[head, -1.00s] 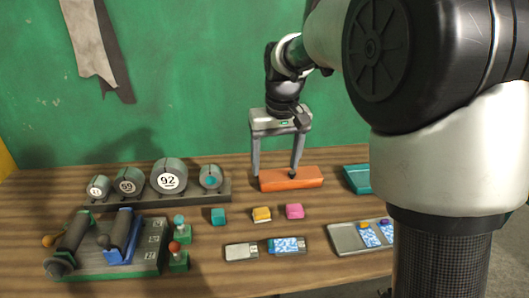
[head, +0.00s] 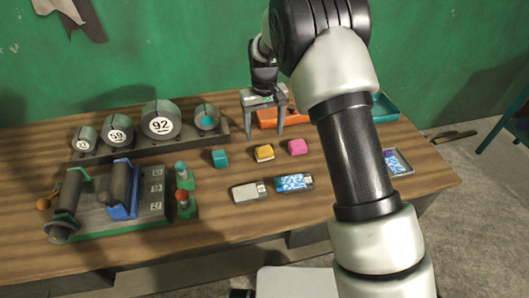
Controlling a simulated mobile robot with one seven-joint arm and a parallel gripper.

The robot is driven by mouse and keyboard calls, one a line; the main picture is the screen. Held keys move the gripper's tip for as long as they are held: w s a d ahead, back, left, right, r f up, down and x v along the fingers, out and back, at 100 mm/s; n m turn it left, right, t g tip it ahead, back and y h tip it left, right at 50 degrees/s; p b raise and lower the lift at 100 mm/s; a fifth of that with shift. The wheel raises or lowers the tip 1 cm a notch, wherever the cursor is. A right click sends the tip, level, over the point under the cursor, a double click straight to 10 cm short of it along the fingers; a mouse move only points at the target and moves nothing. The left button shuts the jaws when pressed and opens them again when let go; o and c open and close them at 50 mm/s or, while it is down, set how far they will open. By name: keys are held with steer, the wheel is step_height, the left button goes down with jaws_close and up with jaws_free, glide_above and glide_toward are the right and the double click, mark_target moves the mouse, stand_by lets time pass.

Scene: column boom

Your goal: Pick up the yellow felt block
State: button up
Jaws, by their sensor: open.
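The yellow felt block (head: 264,153) lies on the wooden table, between a teal block (head: 220,158) on its left and a pink block (head: 298,147) on its right. All three stand apart in a row. My gripper (head: 265,138) is open and empty, with its fingers pointing down. In the picture its fingertips show just above and behind the yellow block, one to each side; I cannot tell the exact height. The yellow block is fully in view.
An orange tray (head: 267,119) is behind my gripper, partly hidden by it. A teal tray (head: 385,107) is at the back right. Two flat drives, one grey (head: 247,193) and one blue-patterned (head: 294,183), lie in front. A rack of numbered rolls (head: 160,120) stands at left.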

mark_target(264, 149)
step_height(264, 149, down, 9)
steer(key=shift+w+r+p, duration=0.1)
steer(key=shift+p, duration=0.25)
steer(key=c, duration=1.2)
